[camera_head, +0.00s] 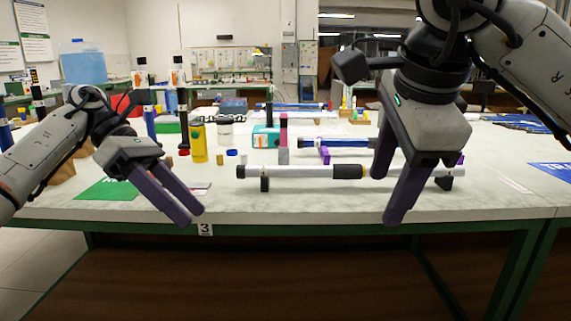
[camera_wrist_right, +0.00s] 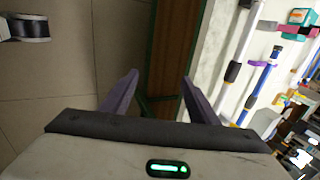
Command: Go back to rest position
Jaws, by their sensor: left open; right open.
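My left gripper (camera_head: 182,212) is open and empty, with purple fingers, over the front edge of the table at the left. My right gripper (camera_head: 388,196) is open and empty, its purple fingers pointing down at the table's front edge, in front of the rod. In the right wrist view its two fingers (camera_wrist_right: 158,92) stand apart with floor and the table's side behind them. A grey-white rod (camera_head: 300,172) with a black band lies across black supports near the front; my right gripper hides part of it. It also shows in the right wrist view (camera_wrist_right: 244,45).
A blue rod (camera_head: 330,143) on purple supports lies behind the front rod. A yellow bottle (camera_head: 198,144), small blocks and a green mat (camera_head: 106,190) are at the left. The white table (camera_head: 250,208) has a clear strip along its front edge. A blue sheet (camera_head: 552,171) lies at the right.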

